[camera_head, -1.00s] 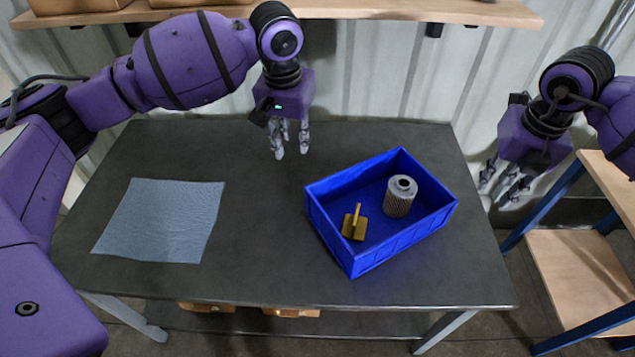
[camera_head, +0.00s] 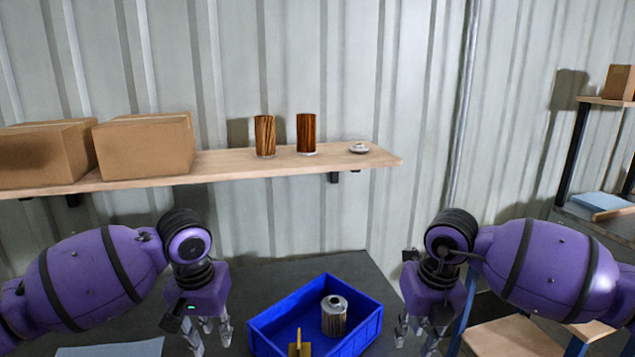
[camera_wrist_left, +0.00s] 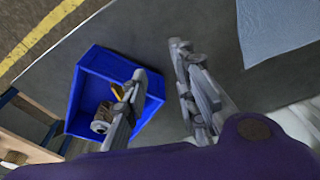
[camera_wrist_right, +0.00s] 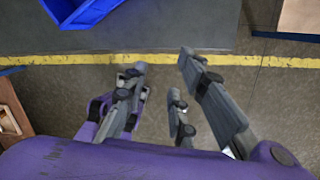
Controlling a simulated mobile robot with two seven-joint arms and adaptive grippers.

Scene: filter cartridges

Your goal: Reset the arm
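My left gripper (camera_head: 208,336) hangs fingers down to the left of the blue bin in the head view. Its fingers are spread and empty in the left wrist view (camera_wrist_left: 160,62). My right gripper (camera_head: 421,336) hangs to the right of the bin, also fingers down. Its fingers are apart with nothing between them in the right wrist view (camera_wrist_right: 162,64). Both arms are bent in a nearly mirrored pose. The blue bin (camera_head: 366,332) holds a silver mesh filter cartridge (camera_head: 334,318), standing upright, and a yellow-brown part (camera_head: 299,346), cut by the frame's lower edge.
The dark table (camera_head: 345,263) carries the bin and a grey-blue cloth (camera_head: 120,349) at left. A wall shelf (camera_head: 230,166) above holds cardboard boxes (camera_head: 145,145), two brown pleated cartridges (camera_head: 306,134) and a small pale disc (camera_head: 358,147). Another shelf unit stands at right.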

